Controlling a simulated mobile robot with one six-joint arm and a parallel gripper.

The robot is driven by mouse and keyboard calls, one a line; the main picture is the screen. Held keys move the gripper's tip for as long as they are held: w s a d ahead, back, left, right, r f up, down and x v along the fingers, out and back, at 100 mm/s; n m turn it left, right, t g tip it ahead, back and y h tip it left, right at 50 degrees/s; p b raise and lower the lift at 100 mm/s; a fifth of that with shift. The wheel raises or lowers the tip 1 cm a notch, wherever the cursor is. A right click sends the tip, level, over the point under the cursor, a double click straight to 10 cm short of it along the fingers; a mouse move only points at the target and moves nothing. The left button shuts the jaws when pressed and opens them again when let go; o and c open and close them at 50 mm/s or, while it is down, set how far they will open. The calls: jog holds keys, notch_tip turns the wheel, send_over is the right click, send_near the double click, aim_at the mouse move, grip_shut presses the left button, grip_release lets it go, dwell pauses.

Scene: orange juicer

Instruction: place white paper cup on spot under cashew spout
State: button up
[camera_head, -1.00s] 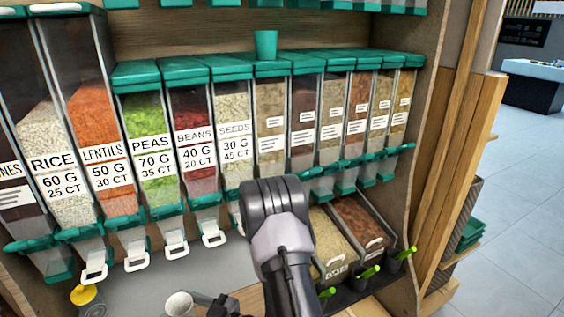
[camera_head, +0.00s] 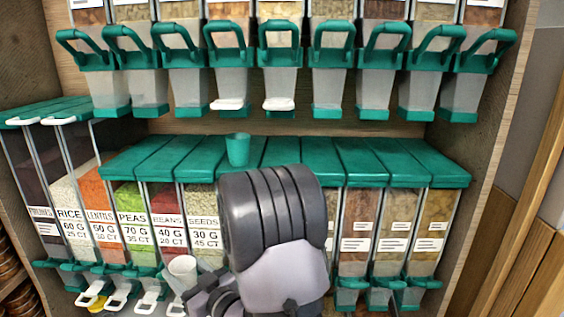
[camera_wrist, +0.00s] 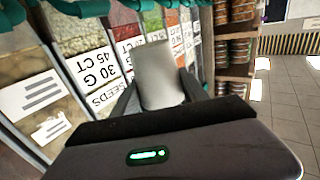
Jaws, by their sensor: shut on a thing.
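The white paper cup (camera_head: 183,270) is in my gripper (camera_head: 190,286), in front of the lower beans and seeds bins in the head view. In the wrist view the cup (camera_wrist: 160,72) stands between the two dark fingers of my gripper (camera_wrist: 160,92), which are shut on it. An upper row of dispensers has clear spouts (camera_head: 276,84) with green handles and green bottoms. I cannot read a cashew label on any of them. A green cup (camera_head: 237,149) stands on the green lids of the lower bins, below the upper spouts.
The lower bin lids (camera_head: 365,160) form a green ledge under the upper spouts, mostly clear beside the green cup. Lower bins labelled rice, lentils, peas, beans and seeds (camera_head: 202,222) stand close behind the held cup. Wooden side panels (camera_head: 485,150) close in the shelf.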

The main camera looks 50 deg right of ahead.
jog(key=s+d+r+m+g+h+p, duration=0.1)
jog(key=s+d+r+m+h+p, duration=0.25)
jog(key=r, duration=0.65)
jog(key=s+d+r+m+h+p, duration=0.1)
jog(key=d+r+h+p, duration=0.25)
jog(key=r+p, duration=0.55)
jog(key=s+d+r+m+g+h+p, duration=0.1)
jog(key=s+d+r+m+h+p, duration=0.2)
jog(key=r, duration=0.9)
jog(key=shift+n+y, duration=0.5)
jog(key=shift+n, duration=0.15)
jog(key=d+p, duration=0.2)
jog(key=d, duration=0.3)
jog(key=w+d+f+p, duration=0.1)
jog(key=d+p, duration=0.2)
jog(key=d, duration=0.3)
jog(key=d+f+p, duration=0.1)
jog(key=d+p, duration=0.1)
jog(key=d, duration=0.4)
jog(key=shift+w, duration=0.25)
notch_tip(320, 180, down, 3)
jog(key=shift+w+r, duration=0.1)
jog(key=shift+r, duration=0.05)
jog(key=shift+d+f, duration=0.1)
jog(key=shift+f, duration=0.3)
jog(key=shift+f, duration=0.1)
jog(key=o, duration=1.4)
